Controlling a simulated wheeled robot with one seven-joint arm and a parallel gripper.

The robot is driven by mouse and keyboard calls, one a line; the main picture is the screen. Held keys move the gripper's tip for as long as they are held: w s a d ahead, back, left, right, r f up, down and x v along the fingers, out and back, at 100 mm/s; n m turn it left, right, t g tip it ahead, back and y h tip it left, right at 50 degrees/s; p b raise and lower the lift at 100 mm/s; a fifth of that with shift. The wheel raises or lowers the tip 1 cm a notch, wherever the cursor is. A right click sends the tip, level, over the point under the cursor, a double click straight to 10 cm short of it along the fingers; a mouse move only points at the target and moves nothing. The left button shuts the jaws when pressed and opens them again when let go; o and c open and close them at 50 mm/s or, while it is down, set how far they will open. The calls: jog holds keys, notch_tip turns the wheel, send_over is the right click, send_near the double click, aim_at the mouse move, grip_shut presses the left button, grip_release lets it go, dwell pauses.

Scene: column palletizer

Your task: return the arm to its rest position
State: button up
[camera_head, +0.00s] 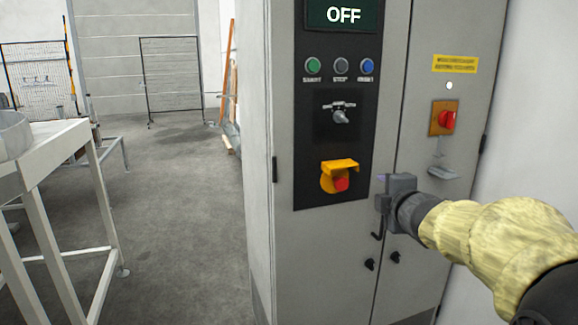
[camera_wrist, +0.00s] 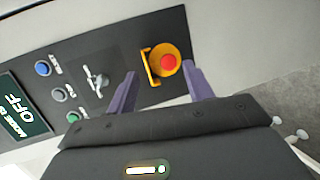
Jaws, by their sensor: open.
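My gripper (camera_wrist: 160,90) is open and empty in the wrist view, its two purple fingers apart in front of the control panel. In the head view my gripper (camera_head: 381,205) is in front of the grey cabinet, just right of and below the red emergency stop button (camera_head: 342,184) with its yellow shroud. My arm comes in from the right in a pale yellow sleeve. In the wrist view the red button (camera_wrist: 168,62) shows beyond the fingers, apart from them. The fingertips are small and partly hidden in the head view.
The grey cabinet (camera_head: 257,150) carries a screen reading OFF (camera_head: 344,15), several push buttons, a selector knob (camera_head: 341,115) and a red rotary switch (camera_head: 446,120). A white table frame (camera_head: 62,140) stands at the left. Open floor (camera_head: 180,220) lies between it and the cabinet.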

jog(key=s+a+f+m+g+h, duration=0.1)
jog(key=s+f+m+g, duration=0.2)
jog(key=s+f+m, duration=0.45)
jog(key=s+a+f+m+g+h, duration=0.15)
jog(key=f+m+g, duration=0.25)
jog(key=f, duration=0.7)
jog(key=s+a+f+m+g+y, duration=0.1)
jog(key=s+a+f+m+g, duration=0.15)
jog(key=s+f, duration=0.35)
jog(key=s+a+f+m+g+y, duration=0.1)
jog(key=s+f+m+g, duration=0.25)
jog(key=s, duration=0.45)
notch_tip(320, 180, up, 21)
jog(key=s+m+p, duration=0.1)
jog(key=p, duration=2.1)
jog(key=shift+a, duration=0.35)
jog(key=shift+f, duration=0.1)
